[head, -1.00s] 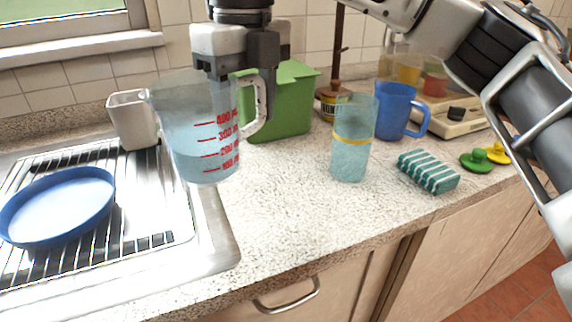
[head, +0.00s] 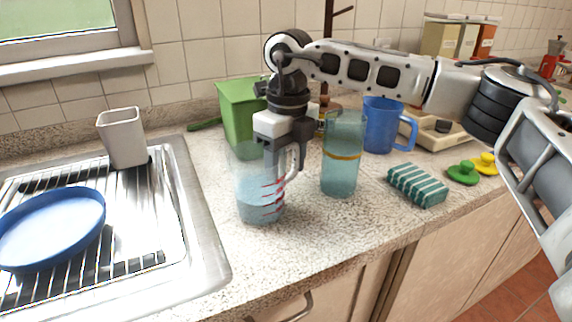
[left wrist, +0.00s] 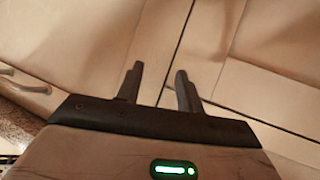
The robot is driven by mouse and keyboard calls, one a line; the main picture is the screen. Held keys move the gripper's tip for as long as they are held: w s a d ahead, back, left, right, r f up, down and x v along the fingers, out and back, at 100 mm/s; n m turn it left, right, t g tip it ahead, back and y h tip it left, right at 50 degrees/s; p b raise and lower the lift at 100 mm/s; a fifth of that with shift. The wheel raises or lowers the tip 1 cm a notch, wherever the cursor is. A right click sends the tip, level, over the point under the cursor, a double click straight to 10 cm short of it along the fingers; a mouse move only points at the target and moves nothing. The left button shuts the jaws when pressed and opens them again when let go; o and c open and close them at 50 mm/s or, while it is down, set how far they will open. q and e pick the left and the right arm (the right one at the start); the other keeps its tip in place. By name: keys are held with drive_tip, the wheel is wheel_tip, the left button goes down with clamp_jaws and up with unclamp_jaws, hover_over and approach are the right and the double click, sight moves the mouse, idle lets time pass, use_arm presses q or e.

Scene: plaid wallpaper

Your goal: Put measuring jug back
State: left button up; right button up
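The measuring jug (head: 258,201), clear with red markings and bluish liquid low inside, is upright at the counter, left of the tall glass with a yellow band (head: 343,165). Its base appears to be on or just above the worktop; I cannot tell if it touches. My right gripper (head: 290,160) comes down from above, with its fingers at the jug's handle and apparently shut on it. The fingers partly hide the handle. My left gripper (left wrist: 158,88) is in the left wrist view only, open and empty, in front of beige cabinet fronts.
A green container (head: 238,112) stands behind the jug. A blue mug (head: 378,126), a striped sponge (head: 418,185) and green and yellow knobbed items (head: 462,173) lie to the right. The sink drainer at left holds a blue dish (head: 50,228) and a beige cup (head: 123,138). The front counter is clear.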

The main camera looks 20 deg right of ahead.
drive_tip(key=shift+f, duration=0.15)
drive_tip(key=shift+f, duration=0.15)
drive_tip(key=o, duration=1.2)
drive_tip(key=shift+r, duration=0.2)
drive_tip(key=r, duration=1.2)
drive_tip(key=shift+d+p, duration=0.2)
drive_tip(key=shift+p, duration=0.1)
